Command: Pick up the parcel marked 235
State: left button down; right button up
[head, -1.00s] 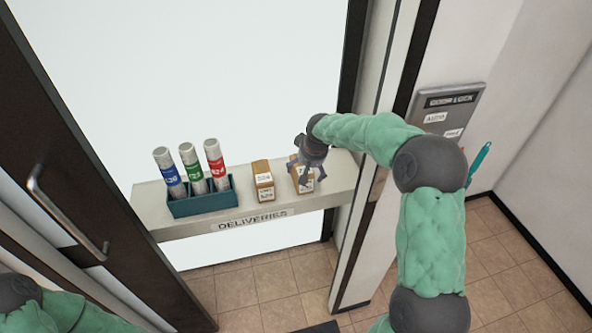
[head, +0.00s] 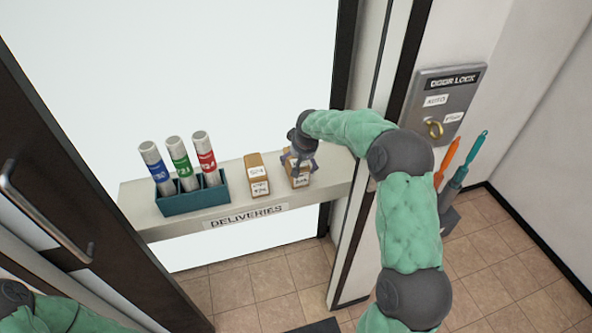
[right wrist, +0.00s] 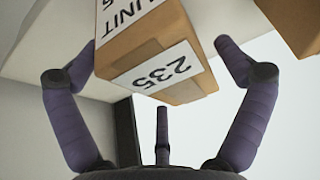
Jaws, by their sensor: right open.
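The parcel marked 235 (right wrist: 153,62) is a brown box with white labels, one reading 235 and one reading UNIT. In the head view the parcel (head: 301,180) stands on the deliveries shelf at the right, partly hidden by my right gripper (head: 301,152). In the right wrist view my right gripper (right wrist: 160,85) is open, with its fingers spread on both sides of the parcel and apart from it. My left gripper is out of view; only part of my left arm shows at the lower left.
A second brown parcel (head: 257,175) stands just left on the shelf (head: 335,172). A teal holder (head: 195,203) with blue, green and red labelled tubes is farther left. A dark door (head: 60,190) flanks the left; a door lock panel (head: 445,98) is on the right wall.

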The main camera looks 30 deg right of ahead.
jog(key=shift+x, duration=0.9)
jog(key=shift+f+b, duration=0.2)
jog(key=shift+b, duration=0.1)
jog(key=c, duration=1.3)
jog(key=shift+c, duration=1.4)
jog(key=shift+r, duration=0.2)
